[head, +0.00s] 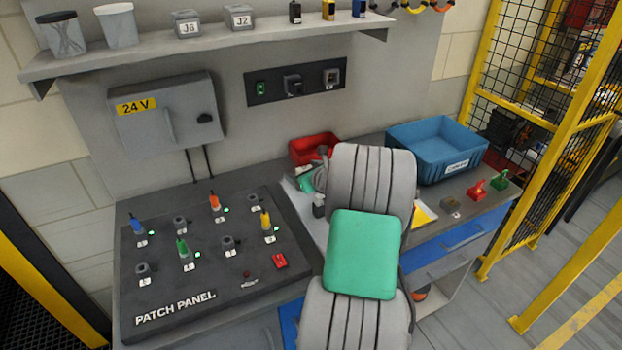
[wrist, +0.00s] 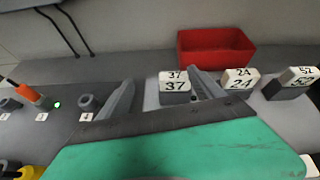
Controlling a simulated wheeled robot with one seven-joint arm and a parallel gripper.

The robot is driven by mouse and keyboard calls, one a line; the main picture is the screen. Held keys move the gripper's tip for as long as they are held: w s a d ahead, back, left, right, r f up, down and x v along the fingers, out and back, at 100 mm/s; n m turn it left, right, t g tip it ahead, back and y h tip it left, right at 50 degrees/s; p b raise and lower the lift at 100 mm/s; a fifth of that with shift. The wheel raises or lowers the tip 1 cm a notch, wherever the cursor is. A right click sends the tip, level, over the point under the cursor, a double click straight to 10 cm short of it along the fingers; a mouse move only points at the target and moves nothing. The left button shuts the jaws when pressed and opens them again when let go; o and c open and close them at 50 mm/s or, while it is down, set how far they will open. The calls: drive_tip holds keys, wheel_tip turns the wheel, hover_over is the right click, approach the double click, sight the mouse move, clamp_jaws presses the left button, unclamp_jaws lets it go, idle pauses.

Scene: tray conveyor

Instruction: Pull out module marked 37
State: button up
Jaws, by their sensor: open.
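The module marked 37 (wrist: 175,87) is a grey block with a white, black-numbered top, in the middle of the wrist view. My gripper (wrist: 161,76) is open, one finger on each side of it in that view. The right finger looks close to the module; a wider gap shows on the left. I cannot tell whether either finger touches it. Module 24 (wrist: 240,79) and module 52 (wrist: 291,83) stand in a row to its right. In the head view my arm hides the modules.
A red bin (wrist: 216,48) stands behind the modules; it also shows in the head view (head: 313,146). A blue crate (head: 437,150) is right of my arm. The patch panel (head: 205,262) with several coloured plugs lies left. A yellow mesh fence (head: 520,100) bounds the right.

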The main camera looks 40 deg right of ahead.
sight(304, 167)
drive_tip(key=shift+s+d+f+m, duration=0.2)
drive_tip(key=shift+d+f+m, duration=0.05)
drive_tip(key=shift+d+m, duration=0.3)
drive_tip(key=shift+s+d+f+m, duration=0.2)
drive_tip(key=shift+d+f+m, duration=0.05)
drive_tip(key=shift+d+m, duration=0.25)
drive_tip(key=shift+w+d+h, duration=0.15)
drive_tip(key=shift+d+h, duration=0.1)
drive_tip(key=shift+h, duration=0.05)
drive_tip(key=p+x, duration=0.1)
drive_tip(key=x, duration=0.6)
drive_tip(key=shift+w+p, duration=0.3)
drive_tip(key=shift+p, duration=0.1)
drive_tip(key=c, duration=1.5)
drive_tip(key=shift+o, duration=0.2)
drive_tip(key=shift+r, duration=0.15)
drive_tip(key=shift+r+p, duration=1.6)
drive_tip(key=shift+r, duration=0.9)
